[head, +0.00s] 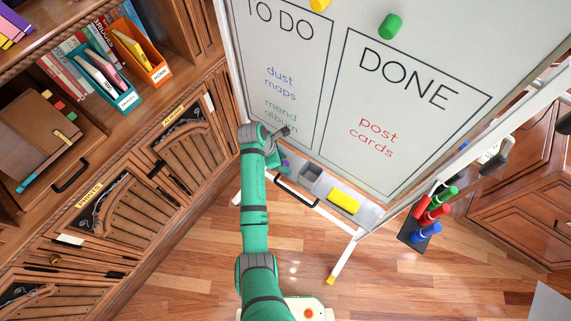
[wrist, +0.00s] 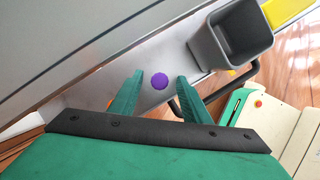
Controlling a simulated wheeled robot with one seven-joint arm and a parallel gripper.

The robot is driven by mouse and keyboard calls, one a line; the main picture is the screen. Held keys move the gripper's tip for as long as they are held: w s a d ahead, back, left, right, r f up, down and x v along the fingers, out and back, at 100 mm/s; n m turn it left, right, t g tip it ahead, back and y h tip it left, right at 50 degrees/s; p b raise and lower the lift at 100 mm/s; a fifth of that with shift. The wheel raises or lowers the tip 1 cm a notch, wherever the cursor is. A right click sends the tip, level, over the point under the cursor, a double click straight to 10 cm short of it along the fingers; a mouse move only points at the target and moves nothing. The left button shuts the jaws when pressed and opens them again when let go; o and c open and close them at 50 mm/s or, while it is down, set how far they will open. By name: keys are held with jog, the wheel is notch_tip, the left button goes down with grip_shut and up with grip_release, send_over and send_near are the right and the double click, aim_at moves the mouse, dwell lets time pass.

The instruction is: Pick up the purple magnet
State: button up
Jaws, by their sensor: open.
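The purple magnet (wrist: 159,81) is a small round disc. In the wrist view it lies on the grey tray (wrist: 110,86) at the foot of the whiteboard, just beyond and between my fingertips. My gripper (wrist: 153,83) is open, with one green finger on each side of the magnet and nothing held. In the head view a small purple spot (head: 285,163) shows beside my arm's end, which hides most of that part of the tray.
A grey square cup (wrist: 238,38) stands on the tray right of the magnet, close to my right finger. A yellow eraser (head: 344,201) lies farther right. The whiteboard (head: 420,120) rises behind the tray. A black handle (head: 295,190) runs along the tray's front. Wooden cabinets (head: 190,150) stand left.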

jog(key=shift+c, duration=0.3)
jog(key=c, duration=1)
jog(key=shift+o, duration=0.2)
jog(key=shift+r, duration=0.5)
notch_tip(320, 180, up, 3)
jog(key=shift+s+f, duration=0.1)
jog(key=shift+f, duration=0.05)
jog(key=s+a+r, duration=0.2)
jog(key=s+r, duration=0.4)
jog(key=r, duration=0.1)
jog(key=s+a+r, duration=0.3)
jog(key=s+r, duration=0.3)
jog(key=r, duration=0.1)
jog(key=shift+s, duration=0.4)
dwell(0.5)
